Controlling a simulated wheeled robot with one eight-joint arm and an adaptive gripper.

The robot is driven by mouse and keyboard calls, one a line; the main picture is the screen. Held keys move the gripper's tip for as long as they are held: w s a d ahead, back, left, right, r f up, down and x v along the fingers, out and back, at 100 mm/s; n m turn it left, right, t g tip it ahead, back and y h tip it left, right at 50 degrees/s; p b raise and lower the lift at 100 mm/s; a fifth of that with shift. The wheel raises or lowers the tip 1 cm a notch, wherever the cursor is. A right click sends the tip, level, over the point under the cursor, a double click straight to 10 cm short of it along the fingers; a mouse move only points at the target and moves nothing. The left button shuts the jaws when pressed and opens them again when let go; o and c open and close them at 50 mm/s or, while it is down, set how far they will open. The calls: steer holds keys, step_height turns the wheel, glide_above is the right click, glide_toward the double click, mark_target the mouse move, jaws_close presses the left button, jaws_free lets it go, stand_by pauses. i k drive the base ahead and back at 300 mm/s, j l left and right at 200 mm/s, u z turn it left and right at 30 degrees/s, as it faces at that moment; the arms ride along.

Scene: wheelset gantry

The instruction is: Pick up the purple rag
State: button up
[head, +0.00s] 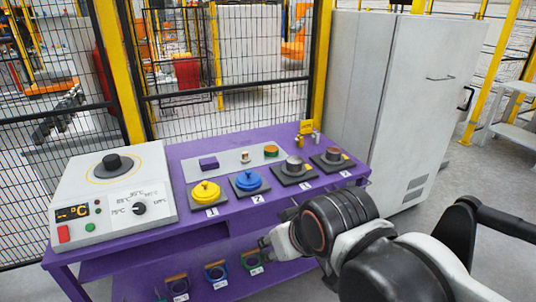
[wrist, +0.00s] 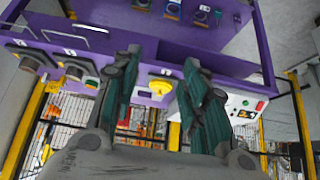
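A small dark purple folded piece, which looks like the rag (head: 208,163), lies at the left end of a grey plate (head: 228,160) at the back of the purple table (head: 185,150). I cannot make it out in the wrist view. My gripper (head: 266,243) is in front of the table's front side, below the tabletop, well apart from the rag. In the wrist view my gripper (wrist: 162,72) has its two green-padded fingers spread apart with nothing held between them. The wrist picture is upside down.
A yellow knob (head: 205,192), a blue knob (head: 248,181) and two dark round pieces stand along the table front. A white control box (head: 110,190) stands at left, a grey cabinet (head: 400,110) at right. Mesh fencing (head: 230,100) closes the back. Small ringed items (head: 216,271) sit lower down.

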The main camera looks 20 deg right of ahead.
mark_target(209, 163)
steer(key=i, duration=1.5)
